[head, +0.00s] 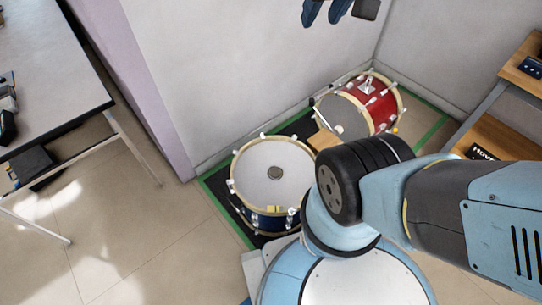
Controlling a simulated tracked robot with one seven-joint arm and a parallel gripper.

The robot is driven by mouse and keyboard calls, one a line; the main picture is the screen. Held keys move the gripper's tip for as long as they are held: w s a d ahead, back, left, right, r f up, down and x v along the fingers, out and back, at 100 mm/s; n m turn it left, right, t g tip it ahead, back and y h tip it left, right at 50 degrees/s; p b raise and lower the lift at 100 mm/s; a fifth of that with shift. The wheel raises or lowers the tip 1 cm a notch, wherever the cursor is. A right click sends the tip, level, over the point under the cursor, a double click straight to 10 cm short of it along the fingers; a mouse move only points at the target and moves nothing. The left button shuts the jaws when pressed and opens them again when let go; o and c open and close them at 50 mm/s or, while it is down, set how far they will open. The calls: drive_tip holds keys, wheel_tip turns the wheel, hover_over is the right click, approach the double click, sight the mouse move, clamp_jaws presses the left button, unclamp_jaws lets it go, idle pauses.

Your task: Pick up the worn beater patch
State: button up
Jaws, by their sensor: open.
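In the head view, a blue drum (243,178) stands on the floor with its white head facing up. A small dark grey round patch (274,173) lies near the middle of that head; it looks like the worn beater patch. Small yellow pieces (273,209) lie near the head's front rim. My arm fills the lower right and leaves the frame at the right edge. My gripper is not in view, so I cannot tell where it is relative to the patch.
A red drum (383,110) lies tilted behind, near the wall corner. The drums are on a dark, green-edged mat (219,195). A table (50,60) stands at left, wooden shelves (510,135) at right. Dark blue items (338,10) show high by the wall.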

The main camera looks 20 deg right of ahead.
drive_tip(key=o, duration=0.3)
drive_tip(key=shift+w, duration=0.3)
drive_tip(key=o, duration=0.5)
drive_tip(key=shift+g, duration=0.4)
drive_tip(key=w+f, duration=0.1)
drive_tip(key=w, duration=0.1)
drive_tip(key=w+f, duration=0.1)
drive_tip(key=w, duration=0.1)
drive_tip(key=w+f, duration=0.1)
drive_tip(key=w, duration=0.2)
drive_tip(key=shift+w+a, duration=0.1)
drive_tip(key=shift+a, duration=0.05)
drive_tip(key=shift+o, duration=0.2)
drive_tip(key=w+f, duration=0.7)
drive_tip(key=w, duration=0.2)
drive_tip(key=w+f+g, duration=0.1)
drive_tip(key=w+f, duration=0.4)
drive_tip(key=f, duration=0.3)
drive_tip(key=w+f+g, duration=0.1)
drive_tip(key=w+f, duration=0.4)
drive_tip(key=f, duration=0.3)
drive_tip(key=n+g, duration=0.2)
drive_tip(key=g, duration=0.1)
approach(276, 172)
drive_tip(key=shift+s+f, duration=0.1)
drive_tip(key=shift+f, duration=4.1)
